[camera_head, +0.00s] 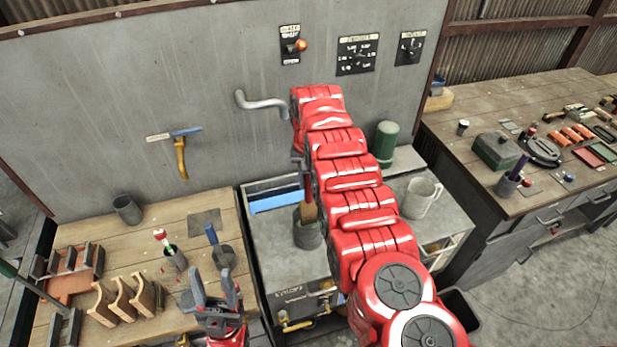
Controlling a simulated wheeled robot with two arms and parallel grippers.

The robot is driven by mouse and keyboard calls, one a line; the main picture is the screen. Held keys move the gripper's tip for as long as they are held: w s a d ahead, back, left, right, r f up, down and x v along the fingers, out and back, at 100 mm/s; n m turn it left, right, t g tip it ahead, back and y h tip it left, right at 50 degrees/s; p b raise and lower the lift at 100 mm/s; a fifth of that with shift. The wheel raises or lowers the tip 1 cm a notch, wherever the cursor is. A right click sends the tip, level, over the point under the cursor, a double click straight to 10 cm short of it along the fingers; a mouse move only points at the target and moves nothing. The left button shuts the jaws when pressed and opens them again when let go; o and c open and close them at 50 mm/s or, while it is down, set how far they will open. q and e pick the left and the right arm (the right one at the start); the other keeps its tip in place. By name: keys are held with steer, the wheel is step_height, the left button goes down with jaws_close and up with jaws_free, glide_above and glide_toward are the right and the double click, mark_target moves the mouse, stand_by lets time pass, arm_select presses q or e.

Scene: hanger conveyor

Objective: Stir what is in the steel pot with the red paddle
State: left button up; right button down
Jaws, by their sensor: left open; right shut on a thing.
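A grey steel pot (308,235) stands on the grey bench top in the middle, left of my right arm. The paddle (308,207) stands almost upright in it, with a reddish upper part and a tan lower part. Its lower end is inside the pot, and the pot's contents cannot be made out. My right gripper (299,163) is mostly hidden behind my red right arm. Only a dark part shows at the paddle's top, where it is shut on the paddle. My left gripper (215,290) is open and empty, pointing up over the wooden bench's front.
Cups with a red-and-white tool (162,237) and a blue-handled tool (212,234) stand near my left gripper. Wooden holders (122,300) are left of it. A pale mug (421,198) and green canister (386,142) are right of my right arm. A bent pipe (262,104) juts from the wall.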

mark_target(308, 199)
step_height(308, 199, down, 7)
steer(key=b, duration=0.4)
steer(key=shift+f+b, duration=0.2)
steer(key=shift+b, duration=0.1)
